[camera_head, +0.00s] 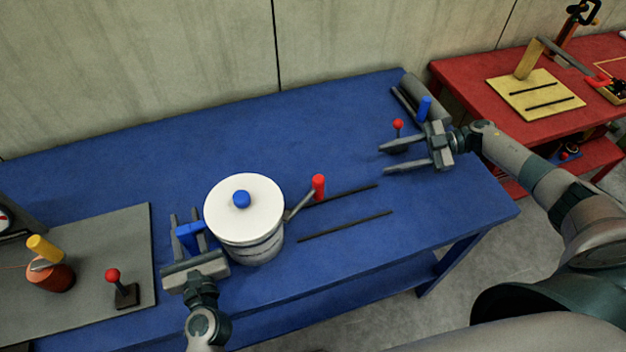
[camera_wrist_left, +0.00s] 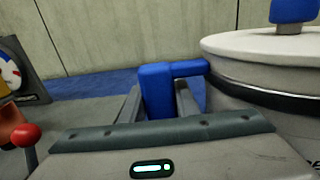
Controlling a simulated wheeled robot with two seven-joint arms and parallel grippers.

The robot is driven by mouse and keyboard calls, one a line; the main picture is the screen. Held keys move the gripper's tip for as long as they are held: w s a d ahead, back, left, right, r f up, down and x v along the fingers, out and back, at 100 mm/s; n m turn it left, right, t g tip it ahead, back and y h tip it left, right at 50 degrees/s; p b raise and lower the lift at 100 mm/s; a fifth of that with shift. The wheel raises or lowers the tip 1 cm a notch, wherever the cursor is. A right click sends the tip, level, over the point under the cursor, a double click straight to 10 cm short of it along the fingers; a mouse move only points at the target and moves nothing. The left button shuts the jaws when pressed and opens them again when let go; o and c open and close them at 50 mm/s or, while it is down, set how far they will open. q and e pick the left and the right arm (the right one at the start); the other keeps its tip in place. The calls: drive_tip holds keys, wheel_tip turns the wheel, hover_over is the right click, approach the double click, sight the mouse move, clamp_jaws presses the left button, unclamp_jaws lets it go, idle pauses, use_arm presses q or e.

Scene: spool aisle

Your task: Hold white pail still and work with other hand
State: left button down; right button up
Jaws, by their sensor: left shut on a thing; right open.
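The white pail (camera_head: 245,244) stands upright on the blue table, with a white lid (camera_head: 262,212) and a blue knob on top. It has a blue handle (camera_head: 189,234) on its left side and a crank with a red grip (camera_head: 318,187) on its right. My left gripper (camera_head: 186,232) is shut on the blue handle. In the left wrist view the blue handle (camera_wrist_left: 157,88) is between the two fingers, with the pail (camera_wrist_left: 265,105) to the right. My right gripper (camera_head: 386,158) is open and empty at the table's right part, apart from the pail.
Two dark slots (camera_head: 345,226) mark the blue table (camera_head: 130,150) right of the pail. A red-knobbed lever (camera_head: 398,124) and a blue-capped piece stand near my right gripper. A grey mat (camera_head: 80,245) at left bears an orange spool and another red-knobbed lever. A red table (camera_head: 480,75) stands back right.

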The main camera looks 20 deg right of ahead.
sight(318, 182)
drive_tip(key=s+a+r+n+g+y, duration=0.1)
drive_tip(key=a+r+g, duration=0.2)
drive_tip(key=a, duration=0.3)
drive_tip(key=s+a+r+n+g+y, duration=0.1)
drive_tip(key=a+r+g+y, duration=0.1)
drive_tip(key=a+g, duration=0.3)
drive_tip(key=shift+s+a+r+g, duration=0.3)
drive_tip(key=shift+a+r, duration=0.05)
drive_tip(key=shift+r, duration=0.45)
drive_tip(key=x, duration=1.2)
drive_tip(key=shift+r, duration=0.2)
clamp_jaws()
